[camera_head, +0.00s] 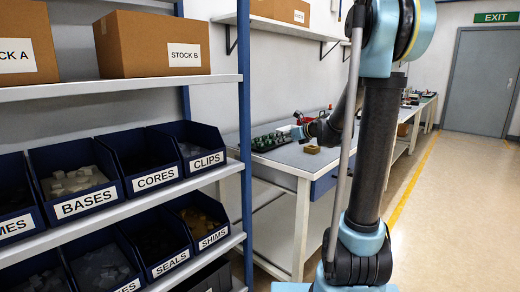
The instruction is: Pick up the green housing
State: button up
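Several small dark green parts (268,142) sit together at the back left of the white workbench (303,178); they are too small to tell which one is the green housing. My arm reaches down over this bench.
A small brown block (312,149) lies on the bench, with a red object (309,117) behind. A blue-posted shelf (119,86) with labelled bins and cardboard boxes fills the left. More benches run toward a grey door (482,80). The floor (450,210) at right is clear.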

send_near(261, 143)
jog(key=x, duration=0.4)
jog(key=shift+w+d+f, duration=0.1)
jog(key=shift+w+d, duration=0.1)
jog(key=shift+w, duration=0.05)
jog(key=shift+x, duration=2.6)
jog(key=shift+s+a, duration=0.1)
jog(key=c, duration=0.7)
